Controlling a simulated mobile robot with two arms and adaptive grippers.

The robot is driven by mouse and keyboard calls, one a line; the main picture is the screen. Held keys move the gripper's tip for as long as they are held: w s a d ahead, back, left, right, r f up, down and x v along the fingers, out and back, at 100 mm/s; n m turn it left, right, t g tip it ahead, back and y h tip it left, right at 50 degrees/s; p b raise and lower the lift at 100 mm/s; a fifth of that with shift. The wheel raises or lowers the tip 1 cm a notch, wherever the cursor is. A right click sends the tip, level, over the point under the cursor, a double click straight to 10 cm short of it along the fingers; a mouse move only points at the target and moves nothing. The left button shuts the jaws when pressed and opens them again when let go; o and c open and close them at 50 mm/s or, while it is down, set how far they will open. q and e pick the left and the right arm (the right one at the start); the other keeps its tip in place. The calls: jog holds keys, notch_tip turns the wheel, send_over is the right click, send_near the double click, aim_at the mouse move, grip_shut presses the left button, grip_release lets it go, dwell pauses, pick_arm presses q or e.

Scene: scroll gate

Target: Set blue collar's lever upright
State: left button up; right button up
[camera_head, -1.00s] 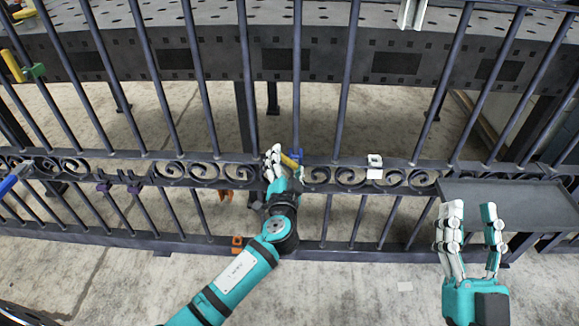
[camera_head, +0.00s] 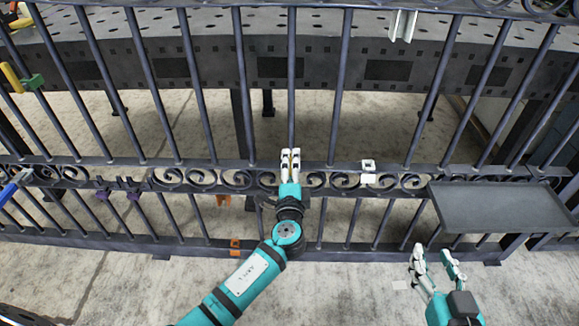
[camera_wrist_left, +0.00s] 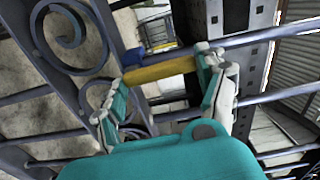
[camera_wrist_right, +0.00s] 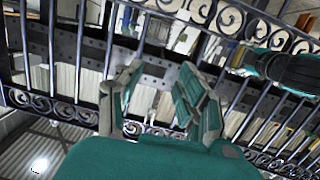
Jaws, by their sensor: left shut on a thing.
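My left gripper (camera_head: 291,158) is at the gate's middle rail, shut on the yellow lever (camera_wrist_left: 160,70). The lever spans between the fingertips in the left wrist view, and only a sliver of it shows in the head view. A bit of the blue collar (camera_wrist_left: 133,56) shows beside the lever's left end. In the head view the fingers hide the collar, so I cannot tell how upright the lever is. My right gripper (camera_head: 439,258) is open and empty, low in front of the gate; its spread fingers also show in the right wrist view (camera_wrist_right: 158,95).
The dark gate's bars and scrolled rail (camera_head: 200,177) cross the view. A green collar (camera_head: 34,82) with a yellow lever is at far left. Purple clips (camera_head: 103,195), an orange clip (camera_head: 235,246) and a white clip (camera_head: 368,166) sit along it. A grey tray (camera_head: 505,222) stands right.

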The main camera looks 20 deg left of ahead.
pick_arm(q)
jog(key=shift+d+m, duration=0.1)
jog(key=shift+m, duration=0.2)
pick_arm(e)
jog(key=shift+s+d+f+g, duration=0.1)
jog(key=shift+s+f+g, duration=0.05)
jog(key=shift+f+g, duration=0.3)
pick_arm(q)
jog(key=o, duration=1.7)
jog(key=shift+o, duration=0.2)
jog(key=v, duration=1.2)
